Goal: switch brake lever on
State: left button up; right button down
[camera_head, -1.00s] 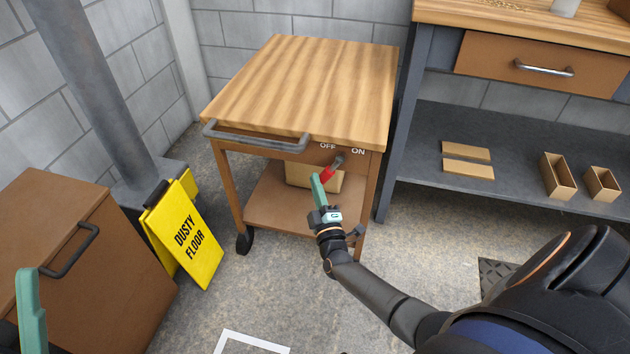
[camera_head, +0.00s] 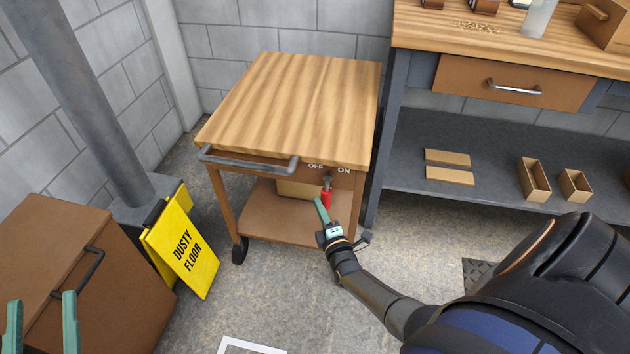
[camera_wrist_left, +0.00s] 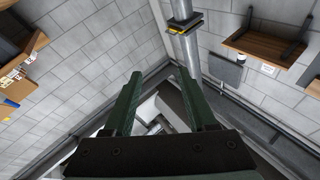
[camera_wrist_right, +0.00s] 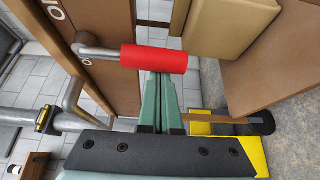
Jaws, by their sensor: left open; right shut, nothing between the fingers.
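The brake lever has a red grip (camera_head: 326,198) and a grey shaft on the front of the wood-topped cart (camera_head: 290,100). It hangs about straight down beneath the OFF label (camera_head: 315,166) and ON label (camera_head: 343,171). My right gripper (camera_head: 318,200) is shut and empty, just left of the red grip. In the right wrist view its fingertips (camera_wrist_right: 160,77) lie against or very near the red grip (camera_wrist_right: 153,58); contact is unclear. My left gripper (camera_head: 42,305) is open and empty at the lower left, far from the lever; its spread fingers show in the left wrist view (camera_wrist_left: 165,95).
A grey handle bar (camera_head: 245,164) runs along the cart's front edge. A yellow floor sign (camera_head: 185,245) and a brown cabinet (camera_head: 60,260) stand to the left. A workbench with a lower shelf (camera_head: 480,160) stands right. Floor before the cart is clear.

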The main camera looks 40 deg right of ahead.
aim_at(328, 204)
jog(key=s+d+n+p, duration=0.1)
jog(key=p, duration=0.1)
jog(key=s+n+g+p, duration=0.1)
jog(key=p, duration=0.1)
jog(key=shift+d+r+n+g, duration=0.2)
jog(key=shift+d+n+g, duration=0.1)
jog(key=shift+d, duration=0.05)
jog(key=shift+s+d+p, duration=0.1)
jog(key=shift+s+p, duration=0.05)
jog(key=shift+p, duration=0.35)
pick_arm(q)
jog(key=s+f+n+g+y+p, duration=0.1)
jog(key=s+f+g, duration=0.1)
jog(key=f, duration=0.5)
jog(key=s+f+n+g+y+p, duration=0.1)
jog(key=s+f+g, duration=0.1)
jog(key=f+g, duration=0.3)
jog(key=s+f+n+g+y+p, duration=0.1)
jog(key=s+f+n+g+y, duration=0.1)
jog(key=f, duration=0.8)
jog(key=shift+s+g, duration=0.45)
jog(key=shift+g, duration=0.75)
pick_arm(e)
jog(key=shift+s+d+r+n+g, duration=0.1)
jog(key=shift+s+d+n+g, duration=0.6)
jog(key=shift+n, duration=0.4)
pick_arm(q)
jog(key=shift+d+f, duration=0.1)
jog(key=shift+f, duration=0.05)
